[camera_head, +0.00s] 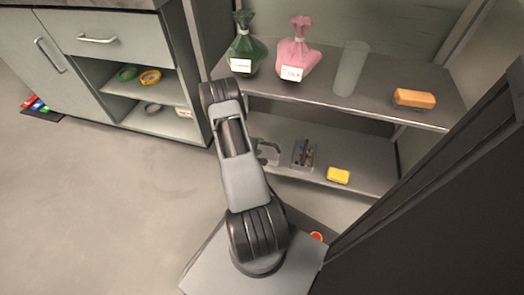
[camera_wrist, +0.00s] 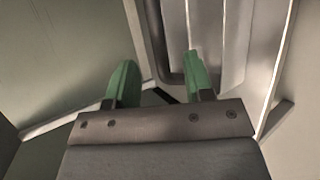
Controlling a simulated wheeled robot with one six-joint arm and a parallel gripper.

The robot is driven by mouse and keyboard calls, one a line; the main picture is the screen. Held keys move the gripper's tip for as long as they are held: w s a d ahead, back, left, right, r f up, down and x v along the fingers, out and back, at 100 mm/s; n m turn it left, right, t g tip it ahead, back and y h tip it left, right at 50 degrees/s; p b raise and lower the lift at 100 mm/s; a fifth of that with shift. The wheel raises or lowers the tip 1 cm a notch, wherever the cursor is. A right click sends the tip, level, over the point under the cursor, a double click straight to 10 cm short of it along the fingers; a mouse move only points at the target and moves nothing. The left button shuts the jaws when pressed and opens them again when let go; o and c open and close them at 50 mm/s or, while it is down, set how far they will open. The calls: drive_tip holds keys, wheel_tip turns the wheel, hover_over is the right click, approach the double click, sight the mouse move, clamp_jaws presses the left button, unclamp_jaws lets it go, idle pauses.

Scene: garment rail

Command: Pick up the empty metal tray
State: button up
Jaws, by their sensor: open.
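My gripper (camera_wrist: 160,76) is open, with two green fingers apart and nothing held between them. In the wrist view a grey metal tray (camera_wrist: 176,30) with a rounded dark rim and a bare, ridged inside fills the upper middle. Its near corner lies around the right finger, and its left rim shows between the fingers. I cannot tell whether a finger touches it. In the head view my gripper (camera_head: 266,150) reaches into the lower shelf, and the tray there is mostly hidden by the gripper and arm.
A second small tray (camera_head: 304,155) with dark items stands right of my gripper on the lower shelf, then a yellow block (camera_head: 338,175). The upper shelf above holds a green bag (camera_head: 245,52), a pink bag (camera_head: 297,52), a clear cylinder (camera_head: 350,68) and an orange block (camera_head: 414,98).

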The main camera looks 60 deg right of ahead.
sight(265, 144)
drive_tip(key=b+x, duration=0.1)
drive_tip(key=x, duration=0.1)
drive_tip(key=b+x, duration=0.1)
drive_tip(key=x, duration=0.1)
drive_tip(key=shift+s+d+f, duration=0.2)
drive_tip(key=shift+s+d, duration=0.05)
drive_tip(key=shift+s+d+f+b, duration=0.1)
drive_tip(key=shift+d+f+b, duration=0.1)
drive_tip(key=shift+d+b, duration=0.3)
clamp_jaws()
